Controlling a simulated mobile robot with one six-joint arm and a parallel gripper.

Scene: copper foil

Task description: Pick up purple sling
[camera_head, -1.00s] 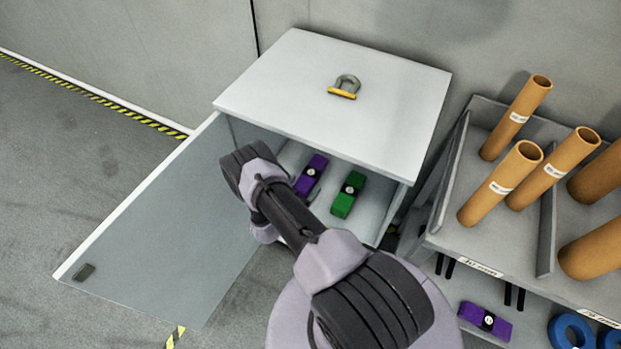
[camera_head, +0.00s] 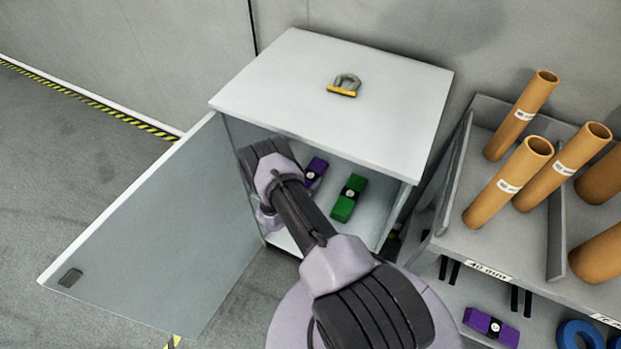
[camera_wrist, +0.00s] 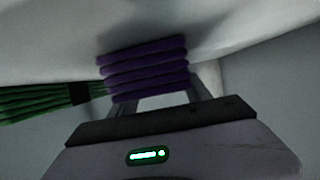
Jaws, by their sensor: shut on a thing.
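A purple sling (camera_head: 315,170), folded with a dark band and a round white tag, is inside the open cabinet, partly hidden by my arm. In the wrist view the purple sling (camera_wrist: 145,68) shows as a stack of folds at the fingertips. My gripper (camera_wrist: 148,98) is shut on it. In the head view my arm reaches into the cabinet and the gripper itself is hidden. A green sling (camera_head: 349,198) lies to the right of the purple one; in the wrist view it shows at the left (camera_wrist: 45,102).
The white cabinet (camera_head: 390,85) has a padlock (camera_head: 344,86) on top, and its door (camera_head: 140,235) stands open to the left. A shelf rack (camera_head: 447,240) at the right holds cardboard tubes (camera_head: 522,115), another purple sling (camera_head: 491,327) and blue rolls (camera_head: 578,335).

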